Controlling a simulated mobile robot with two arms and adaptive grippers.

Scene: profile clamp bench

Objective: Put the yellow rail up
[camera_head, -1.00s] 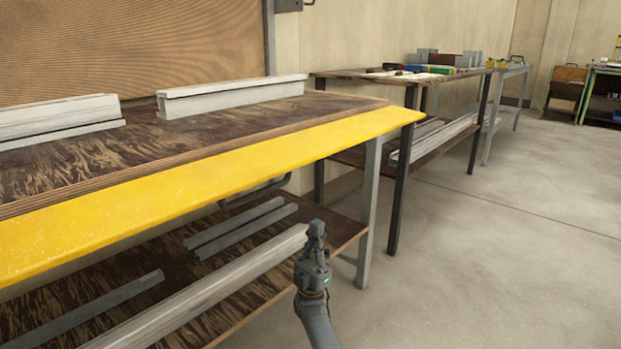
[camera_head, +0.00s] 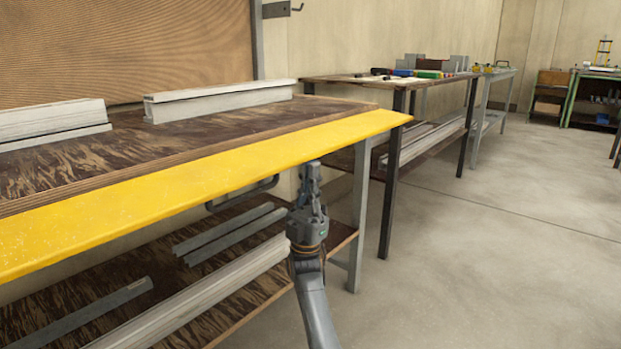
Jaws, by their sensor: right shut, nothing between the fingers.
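The yellow rail (camera_head: 190,187) is a long flat flap along the front edge of the near bench (camera_head: 215,140). It slopes slightly and runs from the left picture edge to the bench's right corner. My right gripper (camera_head: 310,172) is shut and empty. Its fingers point up, and in the picture the tips lie just below the rail's lower edge, toward its right end. I cannot tell whether they touch it. My left gripper is not in view.
Grey metal profiles (camera_head: 220,100) lie on the bench top. The lower shelf (camera_head: 265,300) holds several long bars. A bench leg (camera_head: 359,220) stands right of my gripper. A second bench (camera_head: 345,80) stands behind. The floor (camera_head: 500,250) at right is clear.

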